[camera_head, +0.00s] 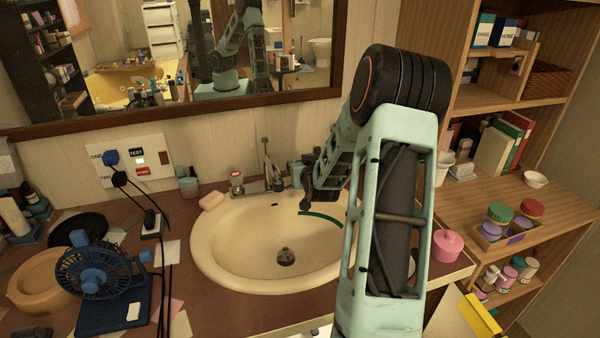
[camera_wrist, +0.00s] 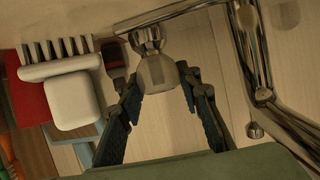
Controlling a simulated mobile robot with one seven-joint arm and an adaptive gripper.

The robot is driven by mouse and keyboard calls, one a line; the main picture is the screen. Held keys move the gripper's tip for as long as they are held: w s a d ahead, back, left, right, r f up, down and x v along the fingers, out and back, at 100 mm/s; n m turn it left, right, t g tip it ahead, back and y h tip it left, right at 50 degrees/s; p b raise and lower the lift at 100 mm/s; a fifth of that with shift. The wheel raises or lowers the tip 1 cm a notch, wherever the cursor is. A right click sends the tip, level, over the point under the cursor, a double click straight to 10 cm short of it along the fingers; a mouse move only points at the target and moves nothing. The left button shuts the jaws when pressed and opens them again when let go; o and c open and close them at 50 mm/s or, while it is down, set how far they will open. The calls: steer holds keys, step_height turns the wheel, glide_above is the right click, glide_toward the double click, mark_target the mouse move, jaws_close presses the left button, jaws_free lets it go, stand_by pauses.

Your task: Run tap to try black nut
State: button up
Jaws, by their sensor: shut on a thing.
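The cream basin (camera_head: 225,250) has a chrome tap (camera_head: 268,175) at its back edge. A red-marked tap knob (camera_head: 237,178) stands left of the spout. My gripper (camera_head: 306,193) is low at the back right of the basin, partly hidden by my arm. In the wrist view my gripper (camera_wrist: 160,82) has its two dark fingers on either side of a pale tap knob (camera_wrist: 156,70) on a chrome stem and is shut on it. The chrome spout (camera_wrist: 252,55) is to its right. I cannot make out a black nut. Whether water runs is not clear.
A soap bar (camera_head: 212,201) lies left of the tap. A blue fan (camera_head: 100,270) with hanging cables stands on the left counter. A pink pot (camera_head: 447,246) and wooden shelves (camera_head: 550,205) are at the right. A mirror (camera_head: 300,60) hangs above.

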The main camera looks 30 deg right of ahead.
steer(key=shift+m+g+h+b, duration=0.3)
steer(key=shift+m+h+b, duration=0.3)
steer(key=shift+m+b, duration=0.15)
steer(key=o, duration=0.9)
steer(key=shift+s, duration=0.1)
steer(key=v, duration=1.2)
